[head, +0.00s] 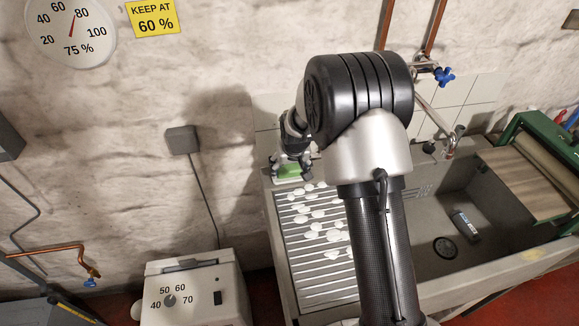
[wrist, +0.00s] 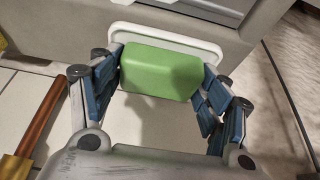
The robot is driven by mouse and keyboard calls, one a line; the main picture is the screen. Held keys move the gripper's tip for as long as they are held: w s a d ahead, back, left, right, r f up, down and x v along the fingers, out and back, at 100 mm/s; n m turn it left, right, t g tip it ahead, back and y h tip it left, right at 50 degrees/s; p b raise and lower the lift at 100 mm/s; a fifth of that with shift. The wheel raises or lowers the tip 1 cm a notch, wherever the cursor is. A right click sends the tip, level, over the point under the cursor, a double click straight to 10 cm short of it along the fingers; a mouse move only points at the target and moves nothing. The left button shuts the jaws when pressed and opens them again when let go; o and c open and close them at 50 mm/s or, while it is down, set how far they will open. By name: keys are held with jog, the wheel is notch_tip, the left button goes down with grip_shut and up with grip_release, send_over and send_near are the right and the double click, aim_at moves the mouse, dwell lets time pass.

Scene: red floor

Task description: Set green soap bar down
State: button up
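The green soap bar (wrist: 160,72) lies between the blue finger pads of my gripper (wrist: 161,66) in the wrist view, with a pad against each end. In the head view the green soap bar (head: 289,171) shows small below my gripper (head: 292,158), at the back left corner of the draining board. A white dish or tray (wrist: 205,48) shows behind and beside the bar in the wrist view. Its pale edge also shows under the bar in the head view. I cannot tell whether the bar touches it. My arm hides part of the board.
The ribbed draining board (head: 308,270) holds several white oval pieces (head: 318,214). To its right is a grey sink (head: 485,255) with a small can inside, a tap (head: 447,145) and a green-framed roller machine (head: 530,150). A beige dial box (head: 195,290) stands at lower left.

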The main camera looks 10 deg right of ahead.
jog(key=o, duration=0.3)
